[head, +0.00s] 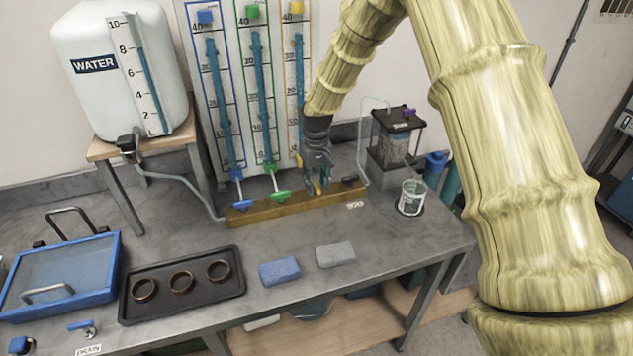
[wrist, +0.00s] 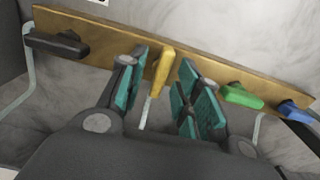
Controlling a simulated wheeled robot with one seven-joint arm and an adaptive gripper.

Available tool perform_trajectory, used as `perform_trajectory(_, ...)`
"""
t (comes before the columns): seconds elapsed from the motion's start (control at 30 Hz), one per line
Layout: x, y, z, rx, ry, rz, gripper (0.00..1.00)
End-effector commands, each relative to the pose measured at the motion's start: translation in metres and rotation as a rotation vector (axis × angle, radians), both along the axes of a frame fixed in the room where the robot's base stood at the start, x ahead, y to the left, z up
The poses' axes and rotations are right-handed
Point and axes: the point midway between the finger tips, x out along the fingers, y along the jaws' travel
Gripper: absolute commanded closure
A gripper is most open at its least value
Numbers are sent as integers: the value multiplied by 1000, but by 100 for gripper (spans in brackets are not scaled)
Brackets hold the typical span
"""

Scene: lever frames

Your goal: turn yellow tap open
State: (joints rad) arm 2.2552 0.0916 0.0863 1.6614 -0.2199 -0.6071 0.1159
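The yellow tap (wrist: 162,72) is on a brass-coloured manifold bar (head: 250,213), below the yellow-marked column. In the wrist view its handle stands between the two teal-padded fingers of my gripper (wrist: 166,85). The fingers are apart, with a visible gap on each side of the handle, so my gripper is open and not clamped on it. In the head view my gripper (head: 319,184) is down at the bar and hides most of the yellow tap.
The green tap (head: 281,195) and blue tap (head: 242,203) are on the same bar. A black tap (wrist: 56,43) is on its other side. A glass beaker (head: 411,198) stands at the right. Blue (head: 279,271) and grey (head: 335,254) blocks lie in front.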

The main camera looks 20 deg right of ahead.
Motion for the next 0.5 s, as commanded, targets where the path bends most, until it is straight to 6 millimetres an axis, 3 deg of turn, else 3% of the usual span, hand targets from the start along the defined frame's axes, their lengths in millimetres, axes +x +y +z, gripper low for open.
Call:
perform_trajectory(0.17,1,0,20,0,-3,-1,67)
perform_trajectory(0.5,1,-1,81,-1,-4,0,67)
